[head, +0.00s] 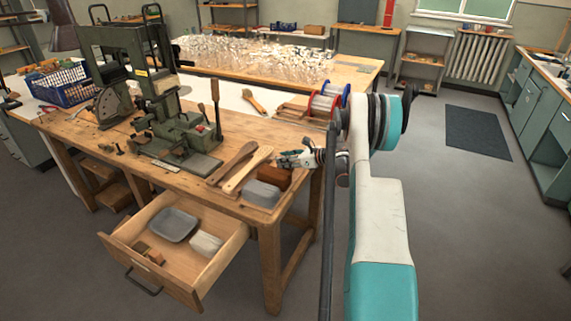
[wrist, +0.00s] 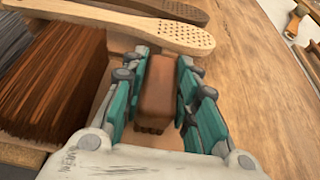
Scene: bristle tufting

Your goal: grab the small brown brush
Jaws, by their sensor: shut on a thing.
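The small brown brush (wrist: 157,88) is a short brown block with a dark, bristly-looking lower end in the wrist view. It sits between the teal fingers of my gripper (wrist: 163,72), which is shut on it from both sides. In the head view my gripper (head: 297,158) is over the right end of the wooden workbench (head: 130,140). The brush cannot be made out clearly there. I cannot tell whether the brush touches the bench.
A larger brown bristle bundle (wrist: 55,80) stands left of my gripper, with grey bristles (head: 262,193) beside it. Wooden brush handles with holes (wrist: 150,28) lie just beyond. A green machine (head: 170,110) stands on the bench; an open drawer (head: 205,262) juts out in front.

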